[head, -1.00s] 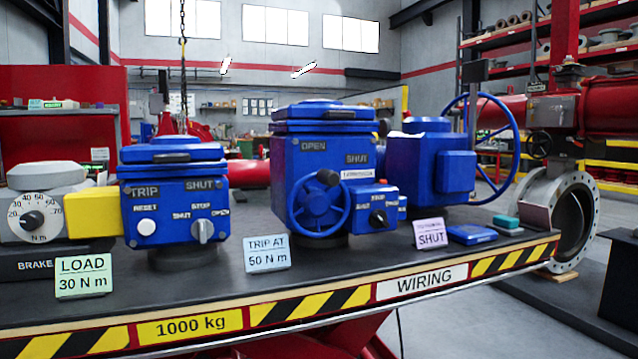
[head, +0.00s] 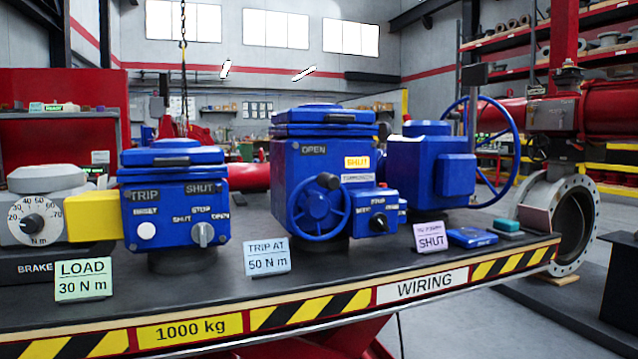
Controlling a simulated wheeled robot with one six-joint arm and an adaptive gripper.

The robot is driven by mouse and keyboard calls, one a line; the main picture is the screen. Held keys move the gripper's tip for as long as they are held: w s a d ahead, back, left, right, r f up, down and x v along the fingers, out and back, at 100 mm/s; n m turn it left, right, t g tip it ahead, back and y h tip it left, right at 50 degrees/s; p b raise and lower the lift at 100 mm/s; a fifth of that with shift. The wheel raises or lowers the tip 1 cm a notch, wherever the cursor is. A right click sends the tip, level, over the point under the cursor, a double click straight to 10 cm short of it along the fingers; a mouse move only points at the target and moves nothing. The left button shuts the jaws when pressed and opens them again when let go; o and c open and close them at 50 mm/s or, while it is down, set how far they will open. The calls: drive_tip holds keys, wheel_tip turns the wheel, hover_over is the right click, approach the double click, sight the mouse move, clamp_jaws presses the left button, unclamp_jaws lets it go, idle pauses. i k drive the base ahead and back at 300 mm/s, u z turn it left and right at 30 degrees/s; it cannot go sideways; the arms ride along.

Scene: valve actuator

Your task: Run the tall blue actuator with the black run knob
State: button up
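The tall blue actuator (head: 308,165) stands upright on the bench in the middle of the head view. It has a blue handwheel (head: 318,208) on its front, a dark OPEN window (head: 314,150) and a SHUT window (head: 357,162) glowing yellow-orange. The black run knob (head: 380,222) sits on the small blue box (head: 378,205) at its lower right. The lettering around the knob is too small to read surely. A purple-tinted card reading SHUT (head: 431,238) stands to the right. My gripper is not in view.
A shorter blue unit (head: 172,188) with a grey selector (head: 202,233) stands left, beside a brake dial (head: 33,222) and a LOAD 30 N m card (head: 83,280). A TRIP AT 50 N m card (head: 267,258) stands in front. A blue handwheel actuator (head: 430,170) is behind right.

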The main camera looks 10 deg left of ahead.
sight(377, 222)
drive_tip(key=u, duration=0.05)
drive_tip(key=k, duration=1.1)
drive_tip(key=z, duration=0.35)
drive_tip(key=i, duration=0.7)
drive_tip(key=u, duration=0.3)
